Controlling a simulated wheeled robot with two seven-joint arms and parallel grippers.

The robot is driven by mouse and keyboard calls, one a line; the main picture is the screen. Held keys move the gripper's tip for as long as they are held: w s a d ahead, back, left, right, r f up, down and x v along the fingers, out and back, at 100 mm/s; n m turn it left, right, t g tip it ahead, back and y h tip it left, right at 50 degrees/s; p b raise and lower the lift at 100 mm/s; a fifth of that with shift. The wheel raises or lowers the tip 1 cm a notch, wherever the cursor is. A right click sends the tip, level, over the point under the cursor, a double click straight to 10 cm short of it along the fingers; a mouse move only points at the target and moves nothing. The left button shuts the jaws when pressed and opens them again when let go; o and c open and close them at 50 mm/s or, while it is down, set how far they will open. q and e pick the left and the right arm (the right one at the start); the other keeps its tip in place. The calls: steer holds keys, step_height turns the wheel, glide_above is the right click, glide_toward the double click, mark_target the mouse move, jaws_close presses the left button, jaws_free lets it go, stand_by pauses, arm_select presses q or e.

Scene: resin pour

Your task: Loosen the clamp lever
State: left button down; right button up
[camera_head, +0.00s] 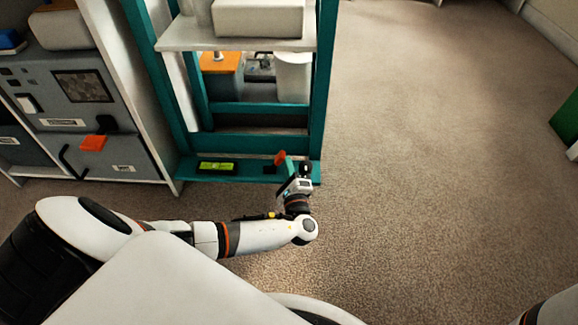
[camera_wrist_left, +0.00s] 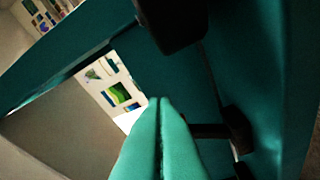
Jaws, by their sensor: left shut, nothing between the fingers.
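The clamp lever (camera_head: 280,158) with its red handle stands at the right end of the teal frame's lower front beam in the head view. My left gripper (camera_head: 284,172) is right at the lever, its fingertips small and partly hidden by the wrist. In the left wrist view my two fingers (camera_wrist_left: 159,105) are closed together with nothing between them. A dark rod with a black knob (camera_wrist_left: 236,130) lies just right of the fingers, and a dark block (camera_wrist_left: 172,20) is above them. I cannot tell whether the fingers touch the lever. My right gripper is out of view.
The teal frame (camera_head: 322,100) carries a white shelf (camera_head: 180,40), with a white bucket (camera_head: 293,75) and an orange-topped box (camera_head: 221,72) inside. A green level (camera_head: 216,166) lies on the lower beam. A grey cabinet (camera_head: 120,140) stands left.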

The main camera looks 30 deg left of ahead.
arm_select(q)
steer(key=shift+s+a+r+n, duration=0.1)
steer(key=shift+r+n, duration=0.1)
steer(key=shift+n, duration=0.3)
steer(key=n+p, duration=0.1)
steer(key=a+r+n+p, duration=0.1)
steer(key=n, duration=0.1)
steer(key=shift+s+a+r+g, duration=0.15)
steer(key=shift+s+r+g, duration=0.05)
steer(key=shift+s+g, duration=0.2)
steer(key=n, duration=0.1)
steer(key=a+n+p, duration=0.1)
steer(key=shift+s+a+r+n+g+h, duration=0.15)
steer(key=shift+s+r+n+g+h, duration=0.15)
steer(key=shift+s+n, duration=0.1)
steer(key=shift+s+a+n, duration=0.25)
steer(key=shift+a+n, duration=0.15)
steer(key=shift+n, duration=0.3)
steer(key=shift+w, duration=0.1)
steer(key=shift+d, duration=0.1)
